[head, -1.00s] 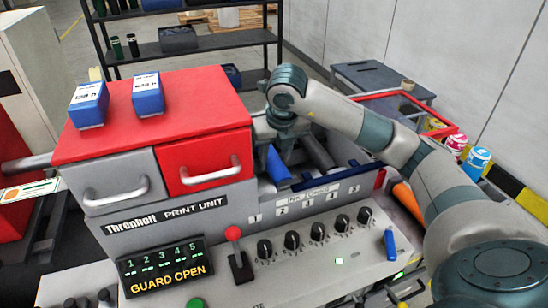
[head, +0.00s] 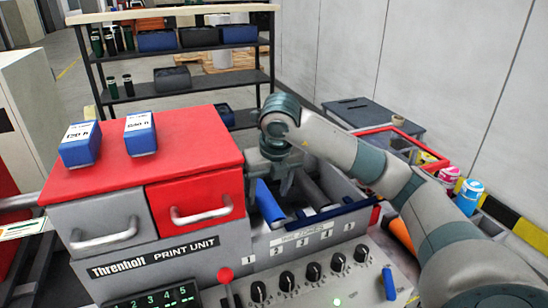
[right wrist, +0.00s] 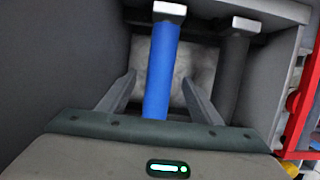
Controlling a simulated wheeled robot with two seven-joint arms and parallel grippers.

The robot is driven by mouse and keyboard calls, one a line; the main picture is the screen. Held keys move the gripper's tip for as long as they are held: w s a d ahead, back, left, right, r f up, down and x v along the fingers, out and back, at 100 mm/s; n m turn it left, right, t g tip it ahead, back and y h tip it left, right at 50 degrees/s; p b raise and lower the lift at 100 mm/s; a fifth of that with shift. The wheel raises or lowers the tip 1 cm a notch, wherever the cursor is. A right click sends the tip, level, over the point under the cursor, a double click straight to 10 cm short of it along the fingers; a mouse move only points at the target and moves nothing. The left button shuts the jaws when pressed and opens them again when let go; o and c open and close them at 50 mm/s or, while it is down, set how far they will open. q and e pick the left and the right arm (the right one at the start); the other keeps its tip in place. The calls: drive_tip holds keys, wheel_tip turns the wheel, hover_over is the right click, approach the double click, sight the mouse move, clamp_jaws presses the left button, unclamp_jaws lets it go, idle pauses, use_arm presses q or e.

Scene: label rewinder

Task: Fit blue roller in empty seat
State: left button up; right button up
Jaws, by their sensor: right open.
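The blue roller (head: 268,203) lies in the open bay of the print unit, right of the red drawer. My right gripper (head: 285,185) is over the bay with its fingers pointing down. In the right wrist view the blue roller (right wrist: 163,70) runs between the two spread fingers of my gripper (right wrist: 159,78), with gaps on both sides. A pale end block is at its far end. A dark grey roller (right wrist: 233,70) lies to its right. I cannot tell which seat is empty. My left gripper is not in view.
The bay has grey walls and a numbered label strip (head: 300,238) in front. Two blue-and-white boxes (head: 80,144) stand on the red top (head: 180,140). Knobs and a red-topped lever (head: 226,275) line the front panel. A red-rimmed tray (head: 405,145) is at right.

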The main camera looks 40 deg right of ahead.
drive_tip(key=b+v, duration=0.1)
drive_tip(key=v, duration=1.3)
drive_tip(key=shift+s+r, duration=0.2)
drive_tip(key=shift+r, duration=0.15)
drive_tip(key=shift+s+f, duration=0.1)
idle(0.4)
